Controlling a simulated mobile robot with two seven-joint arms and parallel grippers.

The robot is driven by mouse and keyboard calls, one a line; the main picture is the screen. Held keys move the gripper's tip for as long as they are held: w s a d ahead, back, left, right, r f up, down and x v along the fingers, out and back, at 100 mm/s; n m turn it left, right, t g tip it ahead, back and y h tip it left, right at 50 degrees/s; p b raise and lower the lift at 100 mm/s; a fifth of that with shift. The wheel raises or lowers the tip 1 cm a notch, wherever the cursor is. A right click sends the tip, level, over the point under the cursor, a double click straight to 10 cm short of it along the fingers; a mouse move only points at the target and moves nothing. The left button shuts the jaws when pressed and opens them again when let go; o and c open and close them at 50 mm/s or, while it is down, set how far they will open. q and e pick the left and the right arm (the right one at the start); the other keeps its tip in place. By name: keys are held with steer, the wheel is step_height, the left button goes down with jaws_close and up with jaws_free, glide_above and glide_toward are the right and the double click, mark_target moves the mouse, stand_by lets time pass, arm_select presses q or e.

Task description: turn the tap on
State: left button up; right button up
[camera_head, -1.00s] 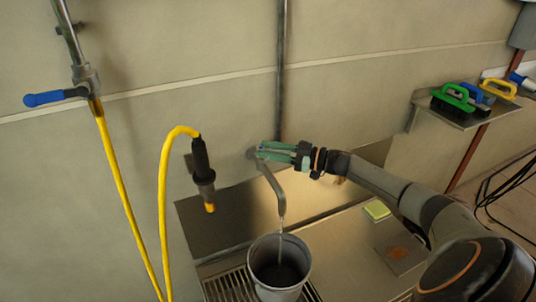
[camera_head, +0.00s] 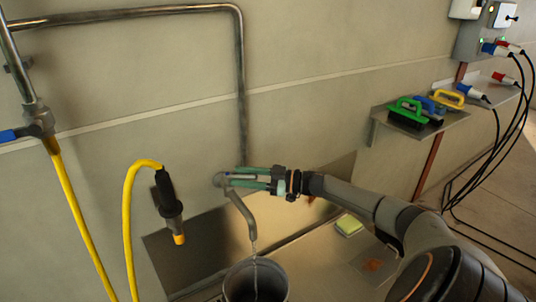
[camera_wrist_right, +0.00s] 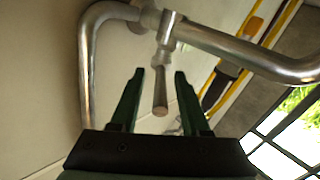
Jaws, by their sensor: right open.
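The metal tap (camera_head: 240,208) is on the wall, its spout bending down. A thin stream of water (camera_head: 254,247) runs from the spout into a grey bucket (camera_head: 238,275) below. My right gripper (camera_head: 226,177) is at the tap's top near the wall, its green fingers pointing left. In the right wrist view my right gripper (camera_wrist_right: 158,74) is open, with the tap's short lever (camera_wrist_right: 160,92) between its fingers and a visible gap on both sides. The tap's pipe (camera_wrist_right: 235,48) crosses beyond the fingertips. My left gripper is not in view.
A yellow hose (camera_head: 128,215) with a black nozzle (camera_head: 167,195) hangs left of the tap. A blue-handled valve (camera_head: 12,135) is at far left. A shelf (camera_head: 385,125) with brushes is on the right wall. A yellow-green sponge (camera_head: 349,224) lies on the counter.

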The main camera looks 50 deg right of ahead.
steer(key=p+v, duration=0.1)
steer(key=v, duration=0.9)
steer(key=shift+s, duration=0.15)
steer(key=shift+d, duration=0.15)
